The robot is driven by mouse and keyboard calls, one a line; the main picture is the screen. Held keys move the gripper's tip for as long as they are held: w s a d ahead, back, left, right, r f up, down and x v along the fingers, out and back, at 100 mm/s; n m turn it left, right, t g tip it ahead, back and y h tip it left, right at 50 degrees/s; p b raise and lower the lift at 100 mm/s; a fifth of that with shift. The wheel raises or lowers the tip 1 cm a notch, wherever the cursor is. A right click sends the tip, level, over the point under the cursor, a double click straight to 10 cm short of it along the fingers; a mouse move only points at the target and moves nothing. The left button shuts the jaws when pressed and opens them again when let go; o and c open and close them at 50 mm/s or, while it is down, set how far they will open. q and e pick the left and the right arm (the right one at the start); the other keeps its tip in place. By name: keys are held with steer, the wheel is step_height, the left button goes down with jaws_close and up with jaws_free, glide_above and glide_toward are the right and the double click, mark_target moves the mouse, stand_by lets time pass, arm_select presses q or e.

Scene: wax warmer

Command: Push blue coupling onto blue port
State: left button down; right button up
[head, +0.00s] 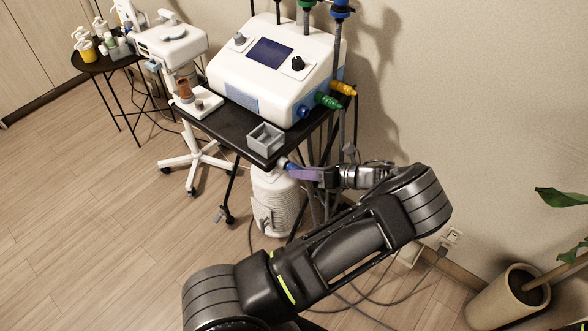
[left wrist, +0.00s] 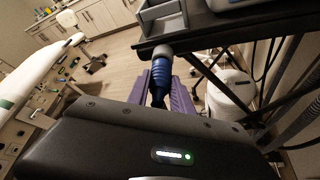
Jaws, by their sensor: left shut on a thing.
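The blue coupling (head: 289,166) is in my left gripper (head: 304,173), just below the front right corner of the black cart top in the head view. In the left wrist view the ribbed blue coupling (left wrist: 161,72), with a grey end, sits between the purple fingers of the left gripper (left wrist: 160,88). The blue port (head: 303,111) is low on the right side of the white machine (head: 262,75), beside the green coupling (head: 327,100) and yellow coupling (head: 343,88). The held coupling is apart from the port. My right gripper is not in view.
A grey open box (head: 266,138) stands at the near corner of the black cart (head: 228,124). Hoses and cart legs hang below, next to a white canister (head: 272,203). The wall is close on the right. A potted plant (head: 507,300) stands at lower right.

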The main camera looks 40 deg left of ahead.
arm_select(q)
steer(key=shift+d, duration=0.1)
steer(key=shift+d, duration=2.65)
steer(key=shift+r, duration=0.2)
